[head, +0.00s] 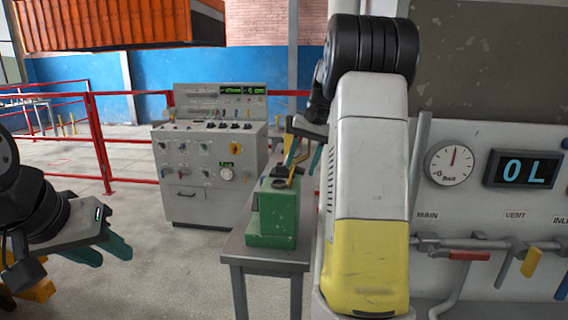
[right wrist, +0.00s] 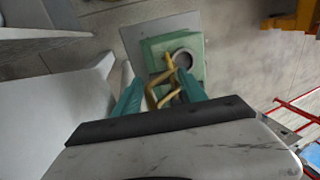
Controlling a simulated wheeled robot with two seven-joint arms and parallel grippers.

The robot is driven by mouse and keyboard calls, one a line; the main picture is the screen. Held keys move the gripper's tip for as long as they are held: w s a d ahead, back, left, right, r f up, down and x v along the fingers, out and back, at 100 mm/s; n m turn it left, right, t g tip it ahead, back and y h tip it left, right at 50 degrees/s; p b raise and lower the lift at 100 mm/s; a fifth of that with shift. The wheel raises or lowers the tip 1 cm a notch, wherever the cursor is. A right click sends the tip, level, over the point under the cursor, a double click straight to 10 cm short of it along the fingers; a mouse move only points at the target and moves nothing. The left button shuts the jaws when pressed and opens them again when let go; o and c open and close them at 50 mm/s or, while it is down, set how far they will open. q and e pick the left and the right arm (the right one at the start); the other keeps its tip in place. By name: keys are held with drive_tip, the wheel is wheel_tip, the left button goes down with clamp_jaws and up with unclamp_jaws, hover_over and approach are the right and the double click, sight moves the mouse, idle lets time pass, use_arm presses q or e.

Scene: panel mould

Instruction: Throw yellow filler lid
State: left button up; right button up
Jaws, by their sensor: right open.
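A green box (head: 271,215) stands on a small grey table, with a dark round opening on its top. The yellow filler lid (head: 298,170) is a bent yellow piece at the box's top, partly hidden by my right gripper in the head view. In the right wrist view the yellow lid (right wrist: 157,88) lies between my teal fingers, beside the round opening (right wrist: 183,60) of the green box (right wrist: 156,48). My right gripper (head: 302,158) is open around the yellow piece; contact cannot be made out. My left gripper (head: 114,258) is open and empty at the lower left.
The grey table (head: 268,257) has little bare top around the box. A grey control console (head: 207,170) stands behind to the left. A wall panel with a gauge (head: 449,164) and valve handles is on the right. Red railings (head: 98,140) run behind; the floor at left is clear.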

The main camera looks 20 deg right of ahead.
clamp_jaws()
drive_tip(key=shift+w+a+r+g+h, duration=0.2)
drive_tip(key=shift+a+g+h, duration=0.15)
drive_tip(key=shift+h, duration=0.2)
drive_tip(key=shift+w+a+r+g+h, duration=0.15)
drive_tip(key=shift+a+g+h, duration=0.15)
drive_tip(key=shift+h, duration=0.25)
drive_tip(key=shift+w+a+r+g+h, duration=0.1)
drive_tip(key=shift+w+a+g+h, duration=0.2)
drive_tip(key=shift+h, duration=0.35)
drive_tip(key=shift+w+a+g+h, duration=0.1)
drive_tip(key=shift+a+g+h, duration=0.3)
drive_tip(key=shift+h, duration=0.3)
drive_tip(key=shift+w+a+r+g+h, duration=0.15)
drive_tip(key=shift+a+g+h, duration=0.2)
drive_tip(key=shift+h, duration=0.3)
drive_tip(key=shift+a+f, duration=0.1)
